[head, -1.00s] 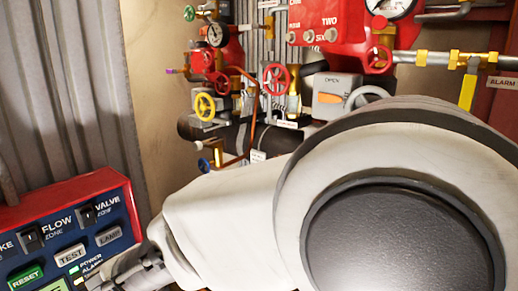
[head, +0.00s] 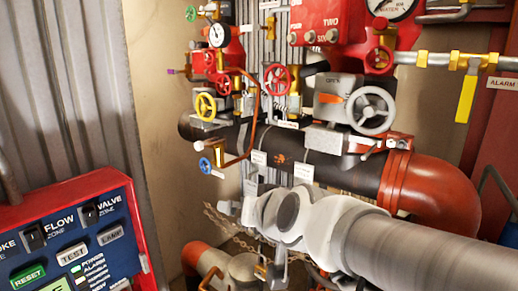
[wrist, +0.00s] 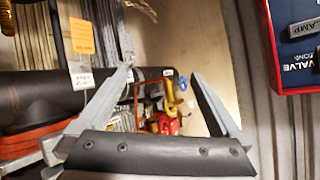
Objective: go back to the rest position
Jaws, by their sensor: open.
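My gripper (wrist: 162,72) is open in the wrist view, its two grey fingers spread with nothing between them. Beyond the fingers, small red and yellow valve parts (wrist: 165,122) show, apart from the jaws as far as I can tell. In the head view my white and grey arm reaches from the lower right corner to the lower middle, below the dark pipe. My jaws cannot be made out clearly there.
The dark pipe (head: 345,172) with its orange elbow (head: 430,195) runs behind my arm. Above it are the grey handwheel (head: 371,110), red handwheel (head: 277,79) and yellow handwheel (head: 205,106). The control panel (head: 70,235) stands at lower left.

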